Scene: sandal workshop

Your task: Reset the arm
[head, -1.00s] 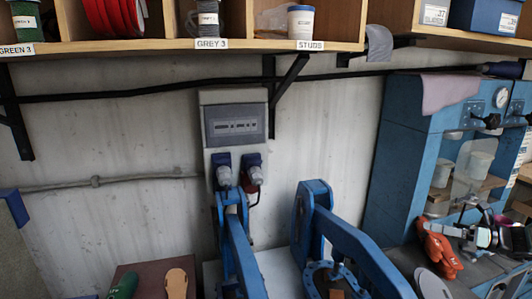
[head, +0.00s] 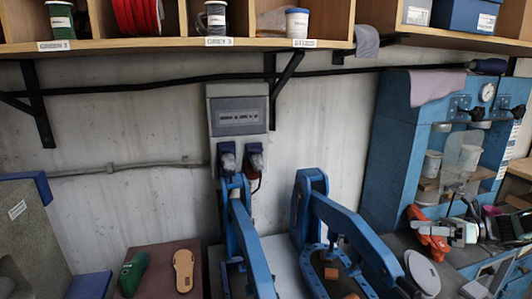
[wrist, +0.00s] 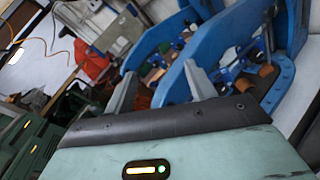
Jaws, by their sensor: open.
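My gripper (wrist: 160,72) shows in the wrist view, with two grey fingers spread apart above its pale green body. Nothing is between the fingers. In the wrist view blue curved machine frames (wrist: 240,35) stand beyond the fingers. I cannot tell whether the fingers touch them. The head view shows no part of my gripper or arm that I can make out.
Two blue lever machines (head: 240,235) (head: 345,228) stand at the bottom middle. A green shoe form (head: 133,272) and a tan sole (head: 183,270) lie on a brown board to their left. A blue cabinet (head: 395,140) is at right. A shelf (head: 180,46) runs overhead.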

